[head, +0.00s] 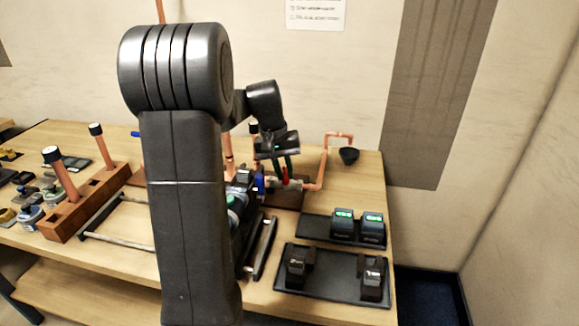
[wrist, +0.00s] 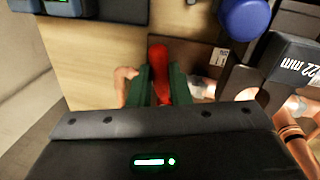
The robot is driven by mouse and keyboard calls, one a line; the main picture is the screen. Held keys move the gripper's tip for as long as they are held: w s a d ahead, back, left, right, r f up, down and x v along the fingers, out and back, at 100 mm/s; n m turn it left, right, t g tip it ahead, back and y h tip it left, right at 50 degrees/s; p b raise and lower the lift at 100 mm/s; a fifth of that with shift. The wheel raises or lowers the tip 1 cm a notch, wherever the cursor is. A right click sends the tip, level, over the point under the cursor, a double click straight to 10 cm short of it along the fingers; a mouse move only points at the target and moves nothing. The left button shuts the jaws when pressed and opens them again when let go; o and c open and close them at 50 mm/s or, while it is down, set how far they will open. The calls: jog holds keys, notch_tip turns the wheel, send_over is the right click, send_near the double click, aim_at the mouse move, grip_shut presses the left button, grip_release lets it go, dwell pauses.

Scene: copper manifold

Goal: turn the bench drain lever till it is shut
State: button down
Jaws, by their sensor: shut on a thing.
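The bench drain lever is a red handle (wrist: 159,62) in the wrist view, on copper pipework (wrist: 125,82) over the bench. My gripper (wrist: 159,78) is shut on the red lever, with a green finger on each side of it. In the head view my gripper (head: 281,165) reaches down at the back of the bench, and a little of the red lever (head: 285,182) shows by the fingers. The valve body under the lever is mostly hidden by my gripper.
A blue round knob (wrist: 245,18) and a dark block marked 22 mm (wrist: 290,62) stand close on the right in the wrist view. Black trays (head: 320,229) with devices lie at the bench's right. A wooden rack (head: 85,205) holds copper pipes on the left.

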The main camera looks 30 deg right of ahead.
jog(key=shift+w+a+m+p, duration=0.2)
jog(key=shift+a+m, duration=0.05)
jog(key=shift+m, duration=0.4)
jog(key=shift+w+a+m+p, duration=0.2)
jog(key=shift+m, duration=0.45)
jog(key=c, duration=1.3)
grip_release()
jog(key=shift+w+a, duration=0.15)
jog(key=shift+c, duration=0.2)
jog(key=shift+r, duration=0.1)
notch_tip(320, 180, up, 13)
jog(key=w+a, duration=0.1)
jog(key=a, duration=0.1)
jog(key=shift+w+r, duration=0.2)
jog(key=shift+w, duration=0.15)
notch_tip(320, 180, down, 14)
jog(key=s+d, duration=0.2)
jog(key=shift+r, duration=0.2)
